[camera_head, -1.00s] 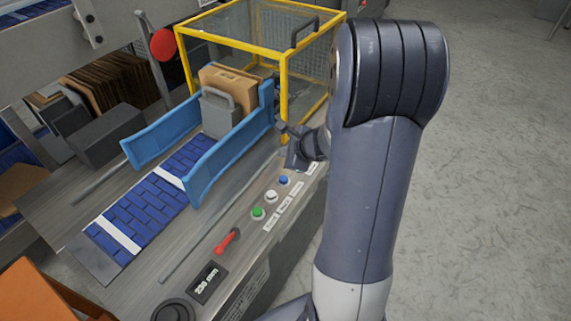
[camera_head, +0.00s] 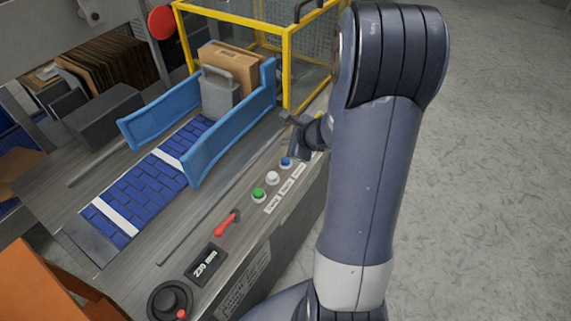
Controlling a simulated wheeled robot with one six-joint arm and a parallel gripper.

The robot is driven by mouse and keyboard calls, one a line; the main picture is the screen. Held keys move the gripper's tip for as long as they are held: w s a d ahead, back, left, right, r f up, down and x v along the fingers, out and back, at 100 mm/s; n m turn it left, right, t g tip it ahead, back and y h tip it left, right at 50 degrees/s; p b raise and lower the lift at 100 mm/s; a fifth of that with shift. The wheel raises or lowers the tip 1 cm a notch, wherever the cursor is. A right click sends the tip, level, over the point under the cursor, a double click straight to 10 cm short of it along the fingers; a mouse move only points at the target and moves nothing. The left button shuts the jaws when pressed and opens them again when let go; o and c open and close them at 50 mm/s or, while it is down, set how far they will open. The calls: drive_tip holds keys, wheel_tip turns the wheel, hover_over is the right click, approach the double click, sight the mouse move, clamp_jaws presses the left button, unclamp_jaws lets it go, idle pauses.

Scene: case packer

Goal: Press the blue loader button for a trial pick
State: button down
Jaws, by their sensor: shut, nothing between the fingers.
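The blue button (camera_head: 286,162) is the farthest of a row of three on the sloping machine panel, beyond a white button (camera_head: 273,178) and a green button (camera_head: 259,195). Small labels lie along the row's right side. My gripper (camera_head: 291,150) is shut and empty. It sits just beyond the blue button, very close to it in the picture. My arm partly hides the gripper's wrist. I cannot tell whether the fingertips touch the panel.
A red lever (camera_head: 227,224), a 230 mm display (camera_head: 207,262) and a black knob (camera_head: 170,299) lie nearer on the panel. A yellow-framed guard (camera_head: 287,70) stands behind.

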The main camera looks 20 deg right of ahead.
sight(288, 162)
drive_tip(key=shift+f+b, duration=1.7)
drive_tip(key=shift+f, duration=0.55)
drive_tip(key=shift+f, duration=0.1)
drive_tip(key=shift+f+b, duration=0.25)
drive_tip(key=shift+b, duration=0.3)
drive_tip(key=shift+f+b, duration=0.5)
drive_tip(key=shift+b, duration=0.1)
idle(0.6)
drive_tip(key=shift+r, duration=0.1)
drive_tip(key=shift+r+p, duration=0.75)
drive_tip(key=shift+r, duration=0.05)
drive_tip(key=shift+r+p, duration=2.15)
drive_tip(key=shift+r, duration=0.35)
